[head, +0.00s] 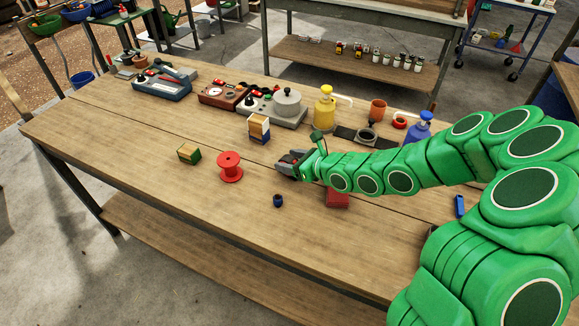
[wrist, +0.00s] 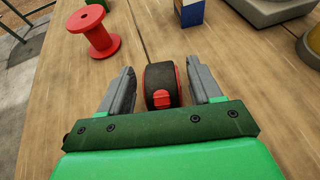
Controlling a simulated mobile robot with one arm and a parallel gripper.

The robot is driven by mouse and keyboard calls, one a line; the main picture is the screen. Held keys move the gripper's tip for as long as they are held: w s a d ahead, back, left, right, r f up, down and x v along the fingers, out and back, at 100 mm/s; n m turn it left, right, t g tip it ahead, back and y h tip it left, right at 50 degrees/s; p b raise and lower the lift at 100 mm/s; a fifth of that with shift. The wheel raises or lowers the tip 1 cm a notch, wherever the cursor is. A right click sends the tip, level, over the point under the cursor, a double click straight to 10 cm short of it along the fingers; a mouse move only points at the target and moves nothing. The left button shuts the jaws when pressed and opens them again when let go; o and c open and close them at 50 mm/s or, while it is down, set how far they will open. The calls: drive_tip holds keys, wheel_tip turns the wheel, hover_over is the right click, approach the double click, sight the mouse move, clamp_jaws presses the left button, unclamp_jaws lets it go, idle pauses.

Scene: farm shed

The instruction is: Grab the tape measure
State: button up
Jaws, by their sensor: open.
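The tape measure (wrist: 161,84), a black and red rounded case with a red button, sits on the wooden table in the wrist view. My gripper (wrist: 160,68) is open, with one grey finger on either side of the tape measure. In the head view my gripper (head: 287,163) is low over the middle of the table. There I cannot clearly make out the tape measure among the fingers.
A blue-and-tan box (head: 259,128) stands behind. A small dark blue item (head: 278,200) lies in front. A red box (head: 337,198) is under my arm. The table's front left is clear.

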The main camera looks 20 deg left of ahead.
drive_tip(key=shift+x, duration=1.15)
drive_tip(key=shift+c, duration=0.5)
clamp_jaws()
drive_tip(key=shift+r, duration=0.1)
